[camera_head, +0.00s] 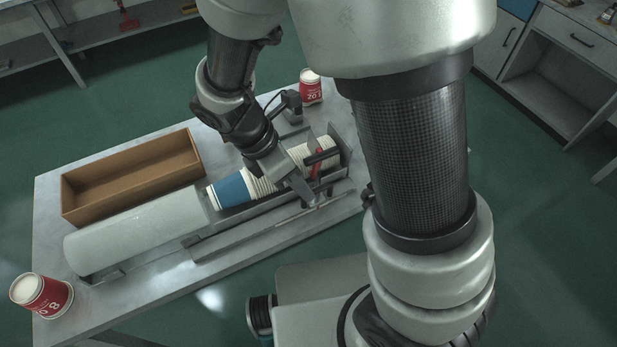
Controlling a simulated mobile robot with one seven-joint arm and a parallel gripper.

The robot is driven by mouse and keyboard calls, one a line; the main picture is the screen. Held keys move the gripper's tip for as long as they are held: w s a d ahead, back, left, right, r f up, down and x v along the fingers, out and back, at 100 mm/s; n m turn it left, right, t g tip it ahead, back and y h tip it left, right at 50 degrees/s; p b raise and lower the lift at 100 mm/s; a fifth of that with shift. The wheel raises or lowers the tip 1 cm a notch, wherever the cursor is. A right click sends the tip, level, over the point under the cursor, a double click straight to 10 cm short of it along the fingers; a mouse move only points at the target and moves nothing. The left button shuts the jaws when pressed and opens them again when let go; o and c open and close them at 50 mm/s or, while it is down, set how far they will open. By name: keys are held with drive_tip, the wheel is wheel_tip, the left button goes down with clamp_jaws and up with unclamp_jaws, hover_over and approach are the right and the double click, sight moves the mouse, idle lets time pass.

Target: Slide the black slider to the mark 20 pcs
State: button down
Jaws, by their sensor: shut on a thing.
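A row of nested paper cups (232,191) lies along a metal trough on the table, with a blue cup at its left end and white rims to the right. My gripper (289,170) is over the middle of this row, with a finger showing on its near side; it appears shut on the cups, and the far finger is largely hidden. A dark bar that looks like the black slider (322,157) lies across the right part of the row, beside a red piece (317,166). The 20 pcs mark cannot be read on the trough.
A brown open box (130,172) and a long pale cylinder (135,235) lie to the left on the grey table (50,205). A red-and-white cup (42,295) stands at the near left corner, another (311,87) at the back. My arm covers the right side.

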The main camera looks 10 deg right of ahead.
drive_tip(key=c, duration=1.8)
unclamp_jaws()
drive_tip(key=s+v, duration=0.1)
drive_tip(key=v, duration=1.6)
drive_tip(key=shift+w+r+p, duration=0.2)
drive_tip(key=shift+w+p, duration=0.2)
drive_tip(key=shift+w, duration=0.1)
drive_tip(key=d+r+m+y, duration=0.1)
drive_tip(key=d+m, duration=0.2)
drive_tip(key=s+d+r+m+t+y, duration=0.1)
drive_tip(key=d+r+m, duration=0.1)
drive_tip(key=d+m, duration=0.1)
drive_tip(key=d+r+m+y, duration=0.1)
drive_tip(key=d+m, duration=0.2)
drive_tip(key=shift+s+r+m+t, duration=0.2)
drive_tip(key=shift+s+m+t, duration=0.1)
drive_tip(key=shift+m+t, duration=0.1)
drive_tip(key=s+d+r+m+t+y, duration=0.2)
drive_tip(key=d+m, duration=0.5)
drive_tip(key=m, duration=0.5)
drive_tip(key=shift+s+t, duration=0.85)
drive_tip(key=shift+t, duration=0.35)
